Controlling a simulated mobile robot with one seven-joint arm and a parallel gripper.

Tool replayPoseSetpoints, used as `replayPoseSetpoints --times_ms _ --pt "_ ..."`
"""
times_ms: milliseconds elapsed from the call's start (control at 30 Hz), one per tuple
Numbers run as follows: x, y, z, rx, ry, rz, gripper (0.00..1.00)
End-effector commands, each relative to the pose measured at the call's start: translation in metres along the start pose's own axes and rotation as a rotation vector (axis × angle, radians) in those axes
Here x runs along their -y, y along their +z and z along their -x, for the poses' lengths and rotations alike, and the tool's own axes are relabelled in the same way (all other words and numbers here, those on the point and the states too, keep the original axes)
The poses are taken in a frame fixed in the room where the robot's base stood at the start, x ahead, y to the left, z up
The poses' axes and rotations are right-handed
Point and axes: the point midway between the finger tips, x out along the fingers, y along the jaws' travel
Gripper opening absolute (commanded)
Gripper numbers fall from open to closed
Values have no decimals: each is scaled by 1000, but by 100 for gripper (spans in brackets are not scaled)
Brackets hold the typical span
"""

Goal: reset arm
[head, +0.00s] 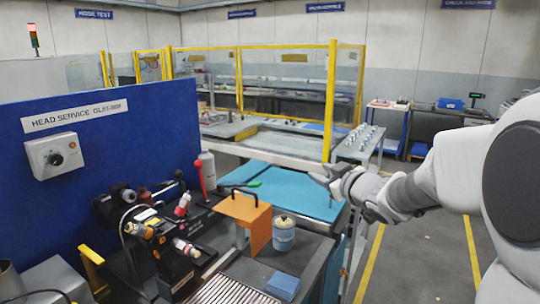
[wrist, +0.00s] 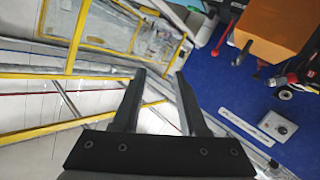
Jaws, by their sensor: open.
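My gripper (head: 324,181) reaches in from the right in the head view, above the far right part of the blue mat (head: 290,187). In the wrist view my gripper (wrist: 160,73) shows two dark fingers standing apart with nothing between them. It is open and empty. No object touches the fingers in the wrist view.
A workbench holds an orange stand (head: 245,218), a jar (head: 284,233), a blue block (head: 283,286) and a dark machine (head: 178,265). A blue panel (head: 110,140) stands behind at left. Yellow-framed fencing (head: 330,100) stands beyond. Floor at right is clear.

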Motion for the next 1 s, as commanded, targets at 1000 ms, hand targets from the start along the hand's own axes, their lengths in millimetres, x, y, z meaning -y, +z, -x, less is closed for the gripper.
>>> replayPoseSetpoints --times_ms 1000 --pt "139 84 309 905 121 -541 42"
